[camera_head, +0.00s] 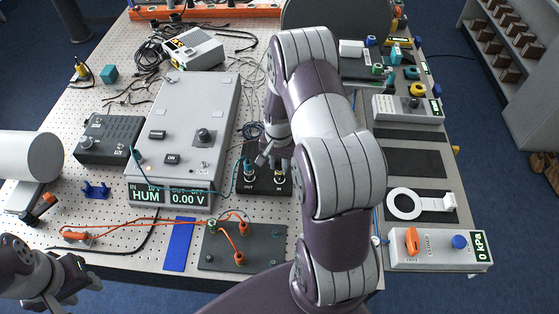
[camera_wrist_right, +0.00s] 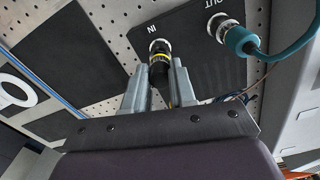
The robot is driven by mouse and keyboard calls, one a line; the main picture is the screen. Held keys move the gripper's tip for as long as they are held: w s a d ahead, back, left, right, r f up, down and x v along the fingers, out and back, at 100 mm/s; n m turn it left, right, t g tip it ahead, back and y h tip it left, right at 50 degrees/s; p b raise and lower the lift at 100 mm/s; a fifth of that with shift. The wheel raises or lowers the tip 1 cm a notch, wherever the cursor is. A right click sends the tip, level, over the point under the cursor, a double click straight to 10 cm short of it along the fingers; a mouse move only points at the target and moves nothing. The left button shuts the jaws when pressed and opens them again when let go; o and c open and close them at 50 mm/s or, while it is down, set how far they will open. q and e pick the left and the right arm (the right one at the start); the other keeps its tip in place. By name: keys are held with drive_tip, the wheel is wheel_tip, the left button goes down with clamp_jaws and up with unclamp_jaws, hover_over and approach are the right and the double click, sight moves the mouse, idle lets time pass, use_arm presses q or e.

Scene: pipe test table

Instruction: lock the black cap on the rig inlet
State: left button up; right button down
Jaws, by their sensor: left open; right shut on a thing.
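The black rig plate (camera_head: 250,186) lies in the middle of the table, with ports marked OUT and IN. In the right wrist view, the black cap (camera_wrist_right: 159,70) with a yellow ring is between the fingers of my right gripper (camera_wrist_right: 160,84), which is shut on it. The cap is lined up with the metal inlet (camera_wrist_right: 158,45) marked IN and appears to meet it; I cannot tell whether it is locked. In the head view my right gripper (camera_head: 272,160) is over the plate and hides the cap. My left gripper (camera_head: 79,281) is open and empty at the lower left.
A teal hose connector (camera_wrist_right: 239,41) sits on the OUT port beside the inlet. A grey HUM meter box (camera_head: 188,130) stands left of the plate. A dark panel with orange leads (camera_head: 258,247) lies in front, and a kPa box (camera_head: 437,249) at right.

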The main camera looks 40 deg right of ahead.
drive_tip(key=shift+f+b, duration=0.35)
drive_tip(key=shift+f, duration=0.25)
drive_tip(key=c, duration=1.5)
unclamp_jaws()
clamp_jaws()
drive_tip(key=m, duration=0.5)
drive_tip(key=m, duration=0.2)
drive_tip(key=shift+m+p, duration=0.3)
drive_tip(key=shift+m, duration=0.1)
drive_tip(key=m, duration=0.2)
drive_tip(key=shift+f+m, duration=0.1)
drive_tip(key=shift+m, duration=0.2)
